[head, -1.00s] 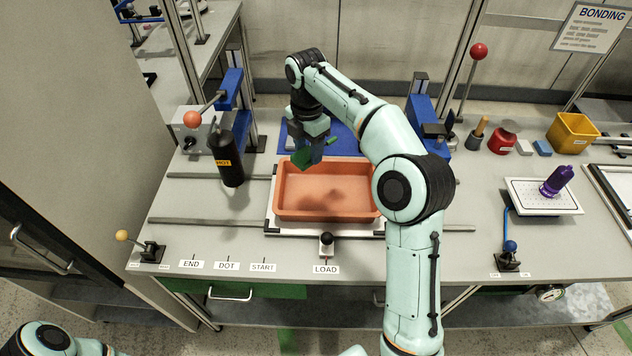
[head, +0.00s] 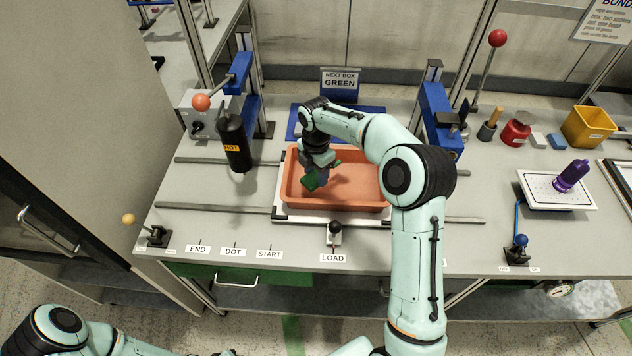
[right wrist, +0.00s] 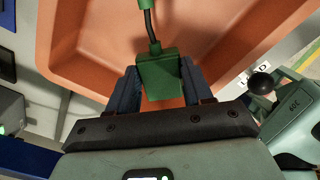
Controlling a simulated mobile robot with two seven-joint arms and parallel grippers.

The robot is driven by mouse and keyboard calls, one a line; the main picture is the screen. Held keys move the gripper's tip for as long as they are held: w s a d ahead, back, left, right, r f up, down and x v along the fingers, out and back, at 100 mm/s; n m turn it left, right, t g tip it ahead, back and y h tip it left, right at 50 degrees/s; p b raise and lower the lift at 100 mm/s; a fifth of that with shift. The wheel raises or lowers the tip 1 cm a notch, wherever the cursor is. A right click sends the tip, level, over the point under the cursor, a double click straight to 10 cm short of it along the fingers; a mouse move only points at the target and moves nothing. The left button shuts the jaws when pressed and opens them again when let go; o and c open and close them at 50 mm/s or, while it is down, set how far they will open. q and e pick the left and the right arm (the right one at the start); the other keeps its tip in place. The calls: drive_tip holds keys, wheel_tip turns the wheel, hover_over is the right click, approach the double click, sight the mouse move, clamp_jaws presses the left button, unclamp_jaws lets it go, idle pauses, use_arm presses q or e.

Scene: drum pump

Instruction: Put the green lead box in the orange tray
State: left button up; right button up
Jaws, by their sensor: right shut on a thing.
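The green lead box (head: 311,182) is held in my right gripper (head: 319,176), which is shut on it. In the right wrist view the green box (right wrist: 159,76) sits between the two blue fingers of the right gripper (right wrist: 160,86), with a dark lead and a green end piece running out from it. The orange tray (head: 340,207) lies below, and the box is over its left part. In the right wrist view the tray (right wrist: 90,60) fills the area behind the box. I cannot tell whether the box touches the tray floor. My left gripper is out of view.
The tray rests on a white carriage (head: 300,216) between rails. A black bottle marked HOT (head: 234,142) stands left. A black-knobbed lever (head: 334,233) stands in front by the LOAD label. A sign (head: 340,81) behind reads NEXT BOX GREEN. A purple bottle (head: 571,176) is at the right.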

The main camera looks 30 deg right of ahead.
sight(315, 174)
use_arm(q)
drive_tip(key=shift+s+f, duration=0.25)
use_arm(e)
wheel_tip(315, 174, down, 4)
drive_tip(key=shift+f, duration=0.25)
drive_tip(key=shift+w, duration=0.1)
drive_tip(key=shift+f, duration=0.15)
drive_tip(key=o, duration=1.1)
drive_tip(key=shift+c, duration=0.2)
wheel_tip(315, 174, up, 11)
drive_tip(key=shift+r+p, duration=0.15)
drive_tip(key=shift+p, duration=0.35)
drive_tip(key=shift+r, duration=0.5)
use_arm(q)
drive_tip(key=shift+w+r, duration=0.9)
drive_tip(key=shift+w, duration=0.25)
